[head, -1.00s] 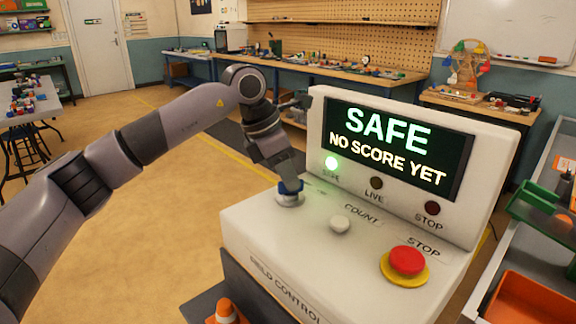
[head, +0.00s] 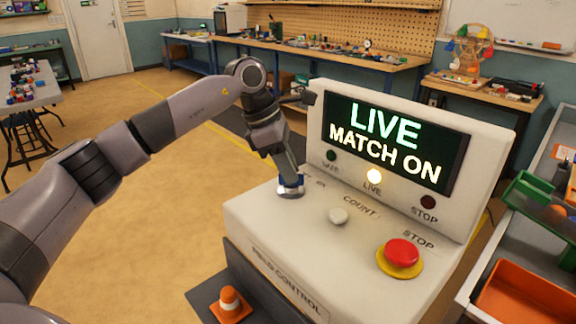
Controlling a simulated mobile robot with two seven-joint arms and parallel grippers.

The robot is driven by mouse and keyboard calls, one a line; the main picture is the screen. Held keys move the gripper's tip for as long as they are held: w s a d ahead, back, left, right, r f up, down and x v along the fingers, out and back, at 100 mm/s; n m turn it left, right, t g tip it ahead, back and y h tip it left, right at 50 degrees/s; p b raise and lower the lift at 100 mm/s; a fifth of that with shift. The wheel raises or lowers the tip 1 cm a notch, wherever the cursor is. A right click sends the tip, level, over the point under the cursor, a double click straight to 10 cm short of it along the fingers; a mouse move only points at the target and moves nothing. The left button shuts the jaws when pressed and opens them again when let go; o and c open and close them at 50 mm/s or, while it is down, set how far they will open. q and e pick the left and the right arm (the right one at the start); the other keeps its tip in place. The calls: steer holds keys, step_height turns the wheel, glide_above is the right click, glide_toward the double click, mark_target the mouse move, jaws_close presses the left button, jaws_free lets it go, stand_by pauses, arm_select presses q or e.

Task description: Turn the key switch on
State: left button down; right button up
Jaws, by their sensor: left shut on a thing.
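The display (head: 395,145) reads "LIVE MATCH ON". The LIVE lamp (head: 374,176) is lit, while the SAFE lamp (head: 331,155) and the STOP lamp (head: 428,202) are dark. My right gripper is out of the picture.
A white count button (head: 338,216) and a red stop button (head: 402,252) on a yellow ring are on the same box, right of the key. An orange cone (head: 230,300) stands below the box. Grey trays (head: 530,250) are at the right. Open floor lies left.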

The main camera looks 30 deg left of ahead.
arm_select(q)
steer(key=shift+r, duration=0.1)
steer(key=c, duration=1.1)
jaws_free()
steer(key=v, duration=0.7)
